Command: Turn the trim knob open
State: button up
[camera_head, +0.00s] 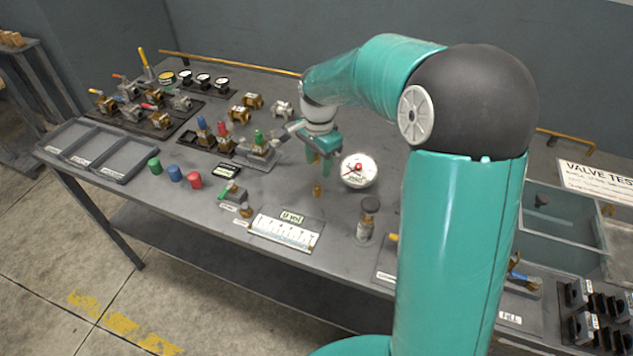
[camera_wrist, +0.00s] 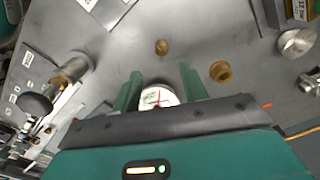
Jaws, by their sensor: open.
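A dark round knob (camera_head: 370,204) tops an upright metal cylinder (camera_head: 364,229) on the bench; no readable label confirms it as the trim knob. In the wrist view, a dark knob (camera_wrist: 36,105) on a metal cylinder (camera_wrist: 75,68) shows at the left, outside the jaws. A white dial gauge (camera_head: 358,170) with a red needle is right of my gripper (camera_head: 320,158). My gripper is open above the bench, left of and behind the dark knob. In the wrist view, the gauge (camera_wrist: 157,97) appears between the fingers of my gripper (camera_wrist: 160,86), which hold nothing.
A small brass fitting (camera_head: 317,190) stands below my gripper. A white scale panel (camera_head: 286,231) lies nearer the front edge. Colored-handle valves (camera_head: 258,144) stand left of my gripper. Grey trays (camera_head: 98,150) lie at far left; a clear-sided bin (camera_head: 560,220) is at right.

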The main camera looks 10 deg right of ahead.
aim_at(318, 187)
notch_tip(318, 187, down, 9)
jog(key=shift+w+r, duration=0.15)
jog(key=shift+c, duration=0.4)
grip_shut()
